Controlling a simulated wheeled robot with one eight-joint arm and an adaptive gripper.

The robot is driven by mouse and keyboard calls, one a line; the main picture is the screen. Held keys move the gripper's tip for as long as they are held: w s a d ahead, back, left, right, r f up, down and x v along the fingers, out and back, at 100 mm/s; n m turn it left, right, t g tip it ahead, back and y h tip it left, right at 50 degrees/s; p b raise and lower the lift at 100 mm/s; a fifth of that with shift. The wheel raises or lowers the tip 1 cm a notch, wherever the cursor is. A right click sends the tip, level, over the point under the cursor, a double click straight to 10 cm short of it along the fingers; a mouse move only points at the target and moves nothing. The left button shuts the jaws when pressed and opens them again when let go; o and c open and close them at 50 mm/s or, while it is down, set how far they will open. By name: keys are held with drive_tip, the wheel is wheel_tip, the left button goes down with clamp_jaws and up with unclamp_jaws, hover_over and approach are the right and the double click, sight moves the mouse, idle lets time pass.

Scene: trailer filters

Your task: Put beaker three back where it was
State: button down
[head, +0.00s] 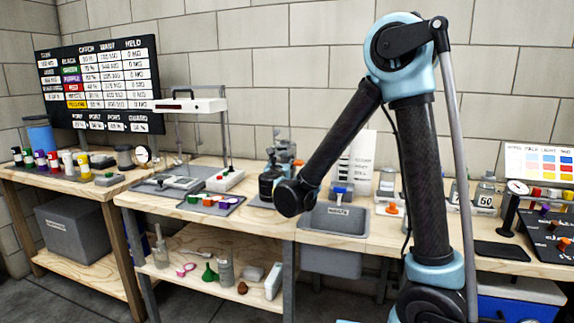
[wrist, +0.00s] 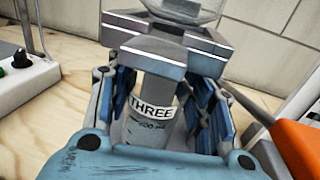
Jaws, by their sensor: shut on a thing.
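Beaker three (wrist: 150,132), a pale cylinder with a white THREE label, shows in the wrist view between the fingers of my gripper (wrist: 163,62). My gripper is shut on it. The grey finger blocks cover its upper part, and my light blue gripper body hides its lower end. Clear glass shows just past the fingertips; I cannot tell if it belongs to this beaker. In the head view my arm bends down to the wooden bench, and I cannot make out the beaker there.
A grey sink (head: 335,220) is set into the bench. In the wrist view an orange part (wrist: 298,145) is close at right, and a white box (wrist: 25,85) at left.

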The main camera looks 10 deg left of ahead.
drive_tip(key=shift+w+a, duration=0.15)
drive_tip(key=shift+w, duration=0.3)
drive_tip(key=shift+a+f, duration=0.15)
drive_tip(key=shift+f, duration=0.1)
drive_tip(key=shift+w+d+f, duration=0.1)
drive_tip(key=shift+d, duration=0.1)
drive_tip(key=c, duration=0.8)
unclamp_jaws()
drive_tip(key=shift+o, duration=0.2)
drive_tip(key=s+d, duration=0.1)
drive_tip(key=s, duration=1.1)
drive_tip(key=shift+d, duration=0.15)
